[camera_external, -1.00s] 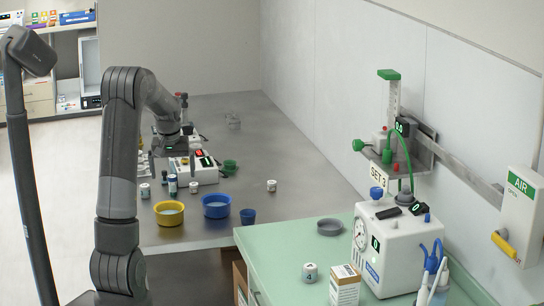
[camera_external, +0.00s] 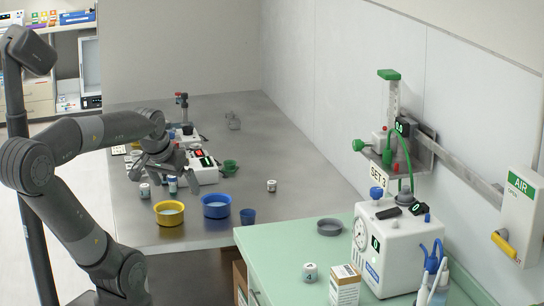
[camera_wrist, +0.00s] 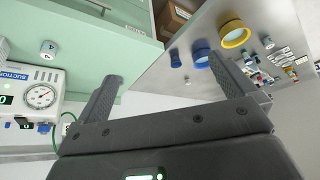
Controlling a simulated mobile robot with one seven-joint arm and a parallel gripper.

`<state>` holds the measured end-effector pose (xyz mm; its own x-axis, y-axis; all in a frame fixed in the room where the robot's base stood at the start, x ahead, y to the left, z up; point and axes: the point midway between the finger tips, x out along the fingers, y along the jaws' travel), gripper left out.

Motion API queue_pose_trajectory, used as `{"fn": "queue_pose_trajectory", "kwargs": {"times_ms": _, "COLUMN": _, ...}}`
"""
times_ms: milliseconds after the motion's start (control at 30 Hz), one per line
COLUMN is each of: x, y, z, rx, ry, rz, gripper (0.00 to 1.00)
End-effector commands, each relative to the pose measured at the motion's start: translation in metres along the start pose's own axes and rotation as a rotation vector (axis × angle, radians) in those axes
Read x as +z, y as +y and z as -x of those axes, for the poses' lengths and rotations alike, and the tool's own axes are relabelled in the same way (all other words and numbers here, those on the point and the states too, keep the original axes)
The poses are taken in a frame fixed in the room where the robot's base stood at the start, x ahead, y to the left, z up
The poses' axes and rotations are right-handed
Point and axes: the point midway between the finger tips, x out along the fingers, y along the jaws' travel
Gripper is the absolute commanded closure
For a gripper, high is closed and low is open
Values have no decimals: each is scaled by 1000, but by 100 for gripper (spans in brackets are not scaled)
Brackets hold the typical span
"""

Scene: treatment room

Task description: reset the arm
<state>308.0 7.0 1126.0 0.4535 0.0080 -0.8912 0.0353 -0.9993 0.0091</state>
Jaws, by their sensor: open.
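My gripper (camera_wrist: 170,85) is open, with its two fingers spread apart and nothing between them in the wrist view. In the external view my arm is bent to the left and my gripper (camera_external: 165,170) hangs above the grey metal table (camera_external: 300,170), near a small white device (camera_external: 205,173). The exact gap between the fingers and the things on the table is hard to tell in that view.
A yellow bowl (camera_external: 169,219), a blue bowl (camera_external: 216,212) and a small blue cup (camera_external: 248,216) stand near the front table edge. A green counter (camera_external: 290,250) at right carries a suction unit (camera_external: 385,245), a grey dish (camera_external: 330,227) and a carton (camera_external: 345,285).

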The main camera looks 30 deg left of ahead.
Motion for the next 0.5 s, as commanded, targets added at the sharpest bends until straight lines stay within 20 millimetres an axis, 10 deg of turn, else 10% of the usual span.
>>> {"fn": "queue_pose_trajectory", "kwargs": {"times_ms": 500, "x": 19, "y": 6, "z": 4, "rx": 9, "ry": 21, "rz": -36, "gripper": 0}}
